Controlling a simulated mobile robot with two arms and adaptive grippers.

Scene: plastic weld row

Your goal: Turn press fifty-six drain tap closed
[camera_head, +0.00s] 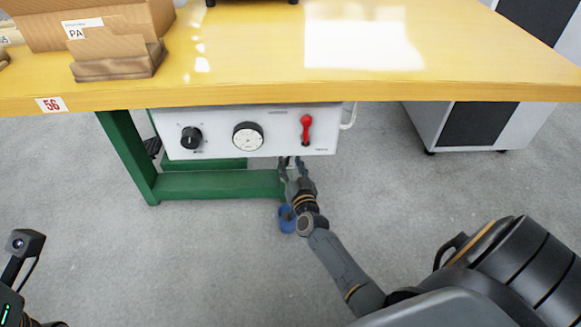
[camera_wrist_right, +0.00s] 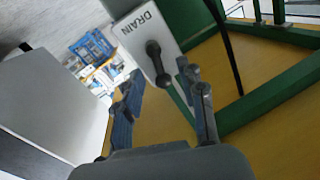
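The drain tap (camera_wrist_right: 157,62) shows in the right wrist view as a black lever handle on a white plate (camera_wrist_right: 140,28) marked DRAIN. In the head view the tap is hidden under the press panel. My right gripper (camera_head: 293,163) is just below the lower edge of the white panel (camera_head: 225,145), near its right side. In the wrist view its two fingers (camera_wrist_right: 163,88) are spread apart, with the tap handle just beyond and between their tips. Nothing is seen held. Only part of my left arm shows at the lower left of the head view; its fingers are out of sight.
The panel hangs under yellow table 56 (camera_head: 250,85) and carries a black knob (camera_head: 191,137), a gauge (camera_head: 248,136) and a red lever (camera_head: 306,129). A green leg frame (camera_head: 125,150) stands left. A blue cup (camera_head: 286,222) is on the floor beside my right wrist.

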